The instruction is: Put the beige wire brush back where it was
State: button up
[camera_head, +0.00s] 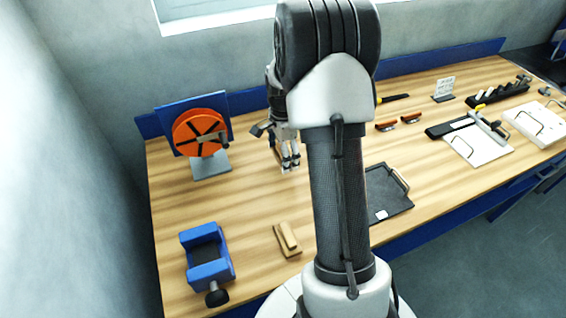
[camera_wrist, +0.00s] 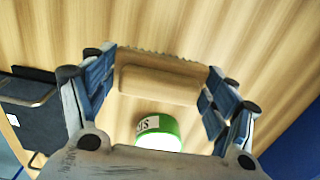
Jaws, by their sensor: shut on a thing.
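My gripper (camera_head: 290,166) is above the back middle of the wooden bench, right of the orange disc. In the wrist view my gripper (camera_wrist: 160,78) is shut on the beige wire brush (camera_wrist: 160,80), a pale wooden block with a raised grip and a jagged edge along its far side. The brush lies crosswise between the two blue-padded fingers. A green round part with a white label (camera_wrist: 158,130) shows between the brush and my palm; I cannot tell whether it belongs to the brush. In the head view my gripper mostly hides the brush.
A wooden block on a flat base (camera_head: 287,240) lies at the front. A blue vise (camera_head: 207,258) stands front left, an orange disc on a stand (camera_head: 200,133) back left. A dark tray (camera_head: 388,192) lies right of my arm, with red-brown handled tools (camera_head: 386,126) behind. Bench around the wooden block is clear.

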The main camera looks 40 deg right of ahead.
jog(key=shift+f+b, duration=0.4)
jog(key=shift+f, duration=1.35)
jog(key=shift+f, duration=0.15)
jog(key=o, duration=1)
